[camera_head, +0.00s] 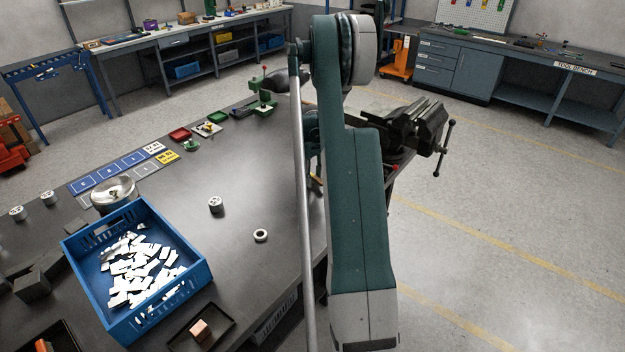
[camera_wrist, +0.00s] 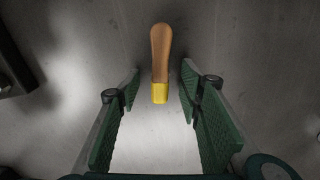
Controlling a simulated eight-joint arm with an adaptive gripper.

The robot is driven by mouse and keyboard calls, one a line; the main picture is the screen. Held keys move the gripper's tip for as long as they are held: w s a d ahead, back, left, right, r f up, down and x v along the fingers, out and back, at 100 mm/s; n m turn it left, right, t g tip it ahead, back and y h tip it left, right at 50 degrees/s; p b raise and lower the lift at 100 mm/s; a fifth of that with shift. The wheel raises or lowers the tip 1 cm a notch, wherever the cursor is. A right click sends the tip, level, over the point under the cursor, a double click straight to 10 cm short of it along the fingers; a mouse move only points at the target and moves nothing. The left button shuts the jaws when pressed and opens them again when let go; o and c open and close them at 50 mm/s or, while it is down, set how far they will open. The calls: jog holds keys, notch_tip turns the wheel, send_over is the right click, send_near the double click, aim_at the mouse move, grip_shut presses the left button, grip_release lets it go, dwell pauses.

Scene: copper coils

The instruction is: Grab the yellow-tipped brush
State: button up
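The yellow-tipped brush (camera_wrist: 161,58) lies on the grey table top in the wrist view. Its wooden handle points away from me and its yellow tip (camera_wrist: 160,93) points towards me. My gripper (camera_wrist: 160,80) is open, with one green-padded finger on each side of the brush and a clear gap on both sides. The yellow tip shows between the finger ends, and most of the handle extends beyond them. I cannot tell the height of the fingers above the table. In the head view my arm hides most of the gripper area.
A blue crate (camera_head: 196,284) of white pieces stands on the dark workbench (camera_head: 200,180). A metal ring (camera_head: 261,236) and a small cylinder (camera_head: 215,205) stand to its right. A black vise (camera_head: 412,130) is at the bench's right edge. A dark object (camera_wrist: 14,70) shows at the wrist view's left.

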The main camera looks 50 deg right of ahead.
jog(key=shift+c, duration=0.4)
jog(key=c, duration=0.9)
jog(key=shift+r, duration=0.1)
jog(key=shift+c, duration=0.2)
jog(key=shift+r+p, duration=0.6)
jog(key=shift+r, duration=4.35)
